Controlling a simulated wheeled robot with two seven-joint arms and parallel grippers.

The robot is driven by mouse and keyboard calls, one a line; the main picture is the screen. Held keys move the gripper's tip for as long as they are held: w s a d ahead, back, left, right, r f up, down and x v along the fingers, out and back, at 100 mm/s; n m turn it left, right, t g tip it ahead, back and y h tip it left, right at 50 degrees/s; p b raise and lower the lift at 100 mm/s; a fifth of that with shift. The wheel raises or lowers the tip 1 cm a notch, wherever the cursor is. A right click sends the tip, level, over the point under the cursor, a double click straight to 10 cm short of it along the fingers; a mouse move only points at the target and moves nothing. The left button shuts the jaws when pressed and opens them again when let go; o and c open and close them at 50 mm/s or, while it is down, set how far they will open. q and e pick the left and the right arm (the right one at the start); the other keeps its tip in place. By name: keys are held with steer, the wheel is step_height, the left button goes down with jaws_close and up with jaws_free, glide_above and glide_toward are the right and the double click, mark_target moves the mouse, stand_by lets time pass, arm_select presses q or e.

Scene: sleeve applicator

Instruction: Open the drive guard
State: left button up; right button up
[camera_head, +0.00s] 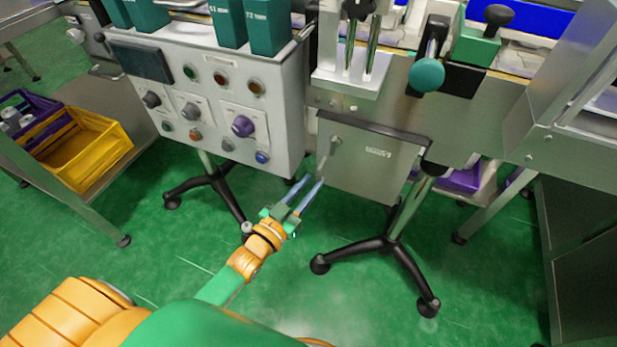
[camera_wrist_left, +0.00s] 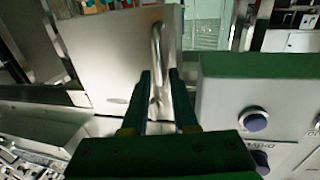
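The drive guard (camera_head: 372,160) is a flat grey metal panel below the machine bed, to the right of the control box. It looks shut. Its bar handle (camera_head: 327,153) is on its left side. My left gripper (camera_head: 314,180) is at the lower end of the handle, with a visible gap between its blue-grey fingers. In the left wrist view the guard (camera_wrist_left: 105,55) fills the upper left, and the handle (camera_wrist_left: 157,45) runs down between the open fingertips (camera_wrist_left: 160,75). I cannot tell whether the fingers touch it. My right gripper is in neither view.
The control box (camera_head: 215,105) with knobs and buttons stands close on the left of the gripper. A black-footed stand (camera_head: 385,245) is below the guard. A teal knob (camera_head: 427,75) sticks out above right. A yellow crate (camera_head: 85,150) sits at far left. Green floor is open below.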

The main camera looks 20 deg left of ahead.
mark_target(319, 176)
arm_select(q)
steer(key=x, duration=0.4)
steer(key=shift+w+d+b, duration=0.15)
steer(key=shift+b, duration=0.25)
jaws_close()
stand_by(1.0)
